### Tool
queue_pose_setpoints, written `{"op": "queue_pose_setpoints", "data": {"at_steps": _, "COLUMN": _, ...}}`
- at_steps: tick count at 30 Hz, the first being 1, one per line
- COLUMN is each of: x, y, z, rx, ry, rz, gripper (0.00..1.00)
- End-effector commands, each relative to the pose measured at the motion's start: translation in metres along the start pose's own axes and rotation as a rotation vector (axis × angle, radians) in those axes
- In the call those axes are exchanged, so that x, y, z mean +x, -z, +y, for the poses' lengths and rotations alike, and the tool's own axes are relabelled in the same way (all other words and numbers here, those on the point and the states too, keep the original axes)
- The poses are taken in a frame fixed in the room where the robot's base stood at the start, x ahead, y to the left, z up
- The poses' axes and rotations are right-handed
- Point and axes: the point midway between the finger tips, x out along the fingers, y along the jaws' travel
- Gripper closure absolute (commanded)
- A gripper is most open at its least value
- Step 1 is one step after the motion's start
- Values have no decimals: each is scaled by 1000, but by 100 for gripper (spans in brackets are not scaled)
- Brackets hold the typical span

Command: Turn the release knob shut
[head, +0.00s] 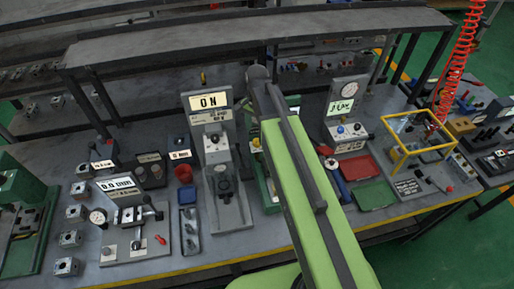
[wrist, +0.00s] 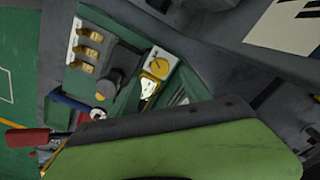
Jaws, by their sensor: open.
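In the wrist view a green fixture (wrist: 128,103) carries a dark grey round knob or cylinder (wrist: 105,83), a white plate with a round yellow dial (wrist: 158,67) and a shiny yellow part. I cannot tell for sure which part is the release knob. In the head view only a strip of a green fixture (head: 265,190) shows beside my green arm, which covers the rest. I cannot make out my gripper's fingers in either view. My green arm link fills the bottom of the wrist view.
Brass fittings (wrist: 88,42) sit on a white plate near the dial. A red handle (wrist: 28,137) juts out at left. The stand with the "ON" display (head: 208,102) is left of my arm. Red (head: 362,168) and green (head: 372,196) trays lie right. A shelf (head: 240,40) spans the back.

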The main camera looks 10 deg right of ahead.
Motion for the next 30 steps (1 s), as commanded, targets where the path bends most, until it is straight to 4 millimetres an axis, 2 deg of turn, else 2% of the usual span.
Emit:
{"op": "queue_pose_setpoints", "data": {"at_steps": 1, "x": 22, "y": 0, "z": 0, "rx": 0, "ry": 0, "rz": 0, "gripper": 45}}
{"op": "queue_pose_setpoints", "data": {"at_steps": 7, "x": 57, "y": 0, "z": 0, "rx": -1, "ry": 0, "rz": 0, "gripper": 45}}
{"op": "queue_pose_setpoints", "data": {"at_steps": 11, "x": 64, "y": 0, "z": 0, "rx": -1, "ry": 0, "rz": 0, "gripper": 45}}
{"op": "queue_pose_setpoints", "data": {"at_steps": 18, "x": 62, "y": -1, "z": 0, "rx": -1, "ry": 0, "rz": 0, "gripper": 45}}
{"op": "queue_pose_setpoints", "data": {"at_steps": 30, "x": 62, "y": -1, "z": -1, "rx": -2, "ry": 0, "rz": 0, "gripper": 96}}
